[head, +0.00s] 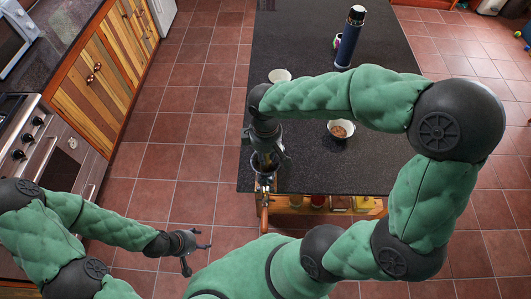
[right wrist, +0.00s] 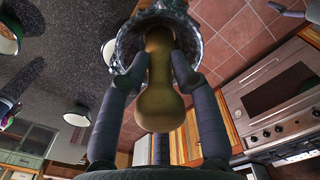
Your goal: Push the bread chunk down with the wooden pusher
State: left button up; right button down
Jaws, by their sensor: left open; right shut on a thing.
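The wooden pusher (right wrist: 160,108) is between the fingers of my right gripper (right wrist: 172,68) in the right wrist view. The gripper is shut on it. The pusher's far end is inside the round opening of a metal hopper (right wrist: 124,44). In the head view my right gripper (head: 268,158) is above the metal device (head: 264,184) at the table's near left corner. The bread chunk is not visible; the hopper's inside is mostly hidden by the pusher and fingers. My left gripper (head: 197,246) is open and empty, over the floor left of the table.
The dark table (head: 300,50) holds a blue bottle (head: 349,38), a white bowl (head: 280,75) and a bowl with brown contents (head: 341,129). Jars (head: 318,201) stand on a shelf below. A stove (head: 38,145) is at the left. Tiled floor (head: 190,110) lies between.

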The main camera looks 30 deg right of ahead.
jog(key=shift+f+b, duration=0.45)
jog(key=shift+f, duration=0.15)
dwell(0.7)
dwell(0.9)
notch_tip(320, 180, up, 10)
jog(key=p, duration=0.8)
dwell(0.6)
